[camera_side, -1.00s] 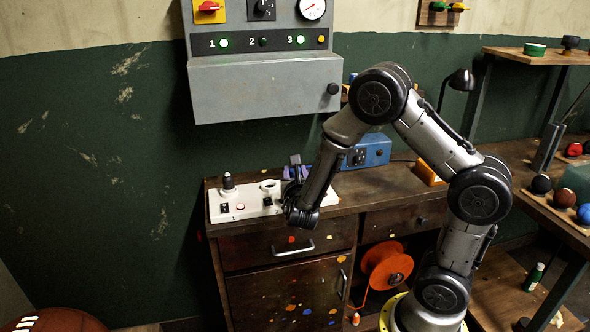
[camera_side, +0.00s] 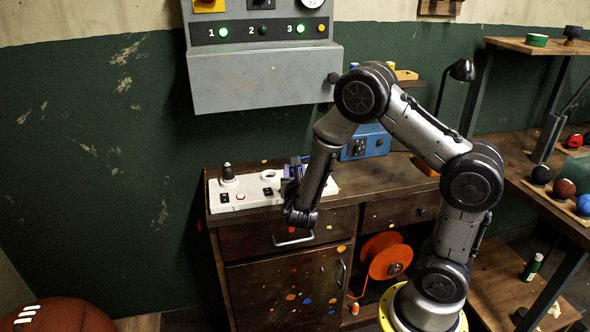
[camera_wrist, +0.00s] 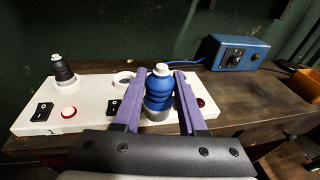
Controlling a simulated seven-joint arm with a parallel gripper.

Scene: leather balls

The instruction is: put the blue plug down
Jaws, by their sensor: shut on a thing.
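My gripper (camera_wrist: 160,76) has two purple fingers, shut on the blue plug (camera_wrist: 161,90), one on each side. The plug is upright, with a white tip on top and a grey lower end. It is over the right part of a white socket panel (camera_wrist: 88,98); I cannot tell whether its lower end is seated or just above it. The panel's right socket is hidden behind the plug. The middle socket (camera_wrist: 124,78) is empty and a black plug (camera_wrist: 62,70) stands in the left one. In the side view my gripper (camera_side: 294,166) mostly hides the blue plug.
The panel lies on a wooden workbench (camera_side: 372,180). A blue box (camera_wrist: 234,54) with a knob and a cable stands behind at the right. A grey wall cabinet (camera_side: 262,80) with green lamps hangs above. An orange reel (camera_side: 385,258) sits below.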

